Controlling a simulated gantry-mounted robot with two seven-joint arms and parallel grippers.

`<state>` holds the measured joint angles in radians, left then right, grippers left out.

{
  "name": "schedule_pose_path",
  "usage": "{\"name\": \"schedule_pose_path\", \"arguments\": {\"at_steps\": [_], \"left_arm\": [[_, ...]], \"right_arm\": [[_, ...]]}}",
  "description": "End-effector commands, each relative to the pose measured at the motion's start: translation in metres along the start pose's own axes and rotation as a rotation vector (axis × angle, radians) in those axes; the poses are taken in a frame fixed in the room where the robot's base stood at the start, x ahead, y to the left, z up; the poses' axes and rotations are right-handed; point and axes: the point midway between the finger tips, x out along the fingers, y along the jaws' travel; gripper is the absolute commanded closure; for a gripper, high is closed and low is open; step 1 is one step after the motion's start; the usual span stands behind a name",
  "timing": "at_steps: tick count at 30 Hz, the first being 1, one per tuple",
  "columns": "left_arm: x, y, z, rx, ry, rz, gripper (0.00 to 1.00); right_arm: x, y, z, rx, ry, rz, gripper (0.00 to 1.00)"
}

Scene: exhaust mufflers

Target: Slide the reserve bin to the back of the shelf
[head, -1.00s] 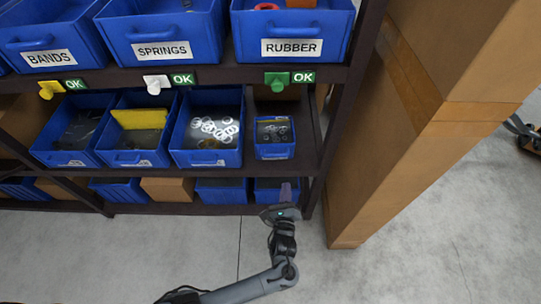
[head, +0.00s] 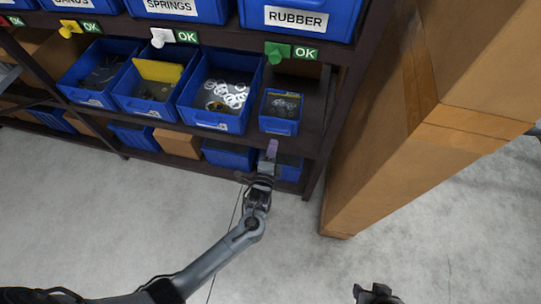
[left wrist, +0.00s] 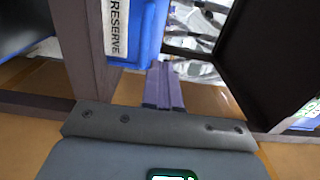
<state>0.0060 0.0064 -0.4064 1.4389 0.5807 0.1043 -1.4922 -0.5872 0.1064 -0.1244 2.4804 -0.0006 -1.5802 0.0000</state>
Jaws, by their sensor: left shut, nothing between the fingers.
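The small blue bin (head: 280,112) stands on the middle shelf (head: 200,132), at its right end, with small parts inside. In the left wrist view a blue bin front (left wrist: 150,32) carries a white label reading RESERVE; I take it to be the same bin. My left gripper (head: 271,150) is shut and empty, just in front of and below this bin at the shelf edge. Its purple fingers (left wrist: 164,85) end close to the bin front; I cannot tell whether they touch it. My right gripper (head: 375,293) shows only partly at the bottom edge, its jaws unclear.
A larger blue bin with white rings (head: 221,93) stands left of the small bin. A dark rack post (head: 326,120) is at its right, with a tall cardboard stack (head: 375,160) beyond. Open floor lies in front.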

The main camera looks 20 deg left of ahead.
Motion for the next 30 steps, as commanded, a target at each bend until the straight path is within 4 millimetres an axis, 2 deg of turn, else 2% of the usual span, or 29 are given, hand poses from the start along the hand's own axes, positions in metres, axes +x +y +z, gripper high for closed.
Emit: {"name": "schedule_pose_path", "arguments": {"at_steps": [1, 6, 15, 21, 30], "left_arm": [[0.011, 0.004, 0.000, 0.000, 0.000, -0.002, 1.00], [0.042, 0.004, 0.000, 0.000, -0.001, -0.002, 1.00], [0.081, 0.003, -0.001, 0.000, 0.000, 0.000, 1.00], [0.090, 0.001, 0.000, 0.001, 0.000, 0.001, 1.00], [0.091, 0.000, 0.000, 0.001, 0.000, 0.001, 1.00]], "right_arm": [[0.008, 0.002, 0.002, 0.000, 0.002, 0.004, 0.57], [0.022, 0.005, 0.005, -0.009, 0.004, 0.015, 0.57], [0.040, 0.006, 0.011, -0.013, 0.003, 0.018, 0.57], [0.044, 0.005, 0.012, -0.012, 0.004, 0.017, 0.57], [0.043, 0.003, 0.011, -0.005, 0.005, 0.010, 0.57]]}}
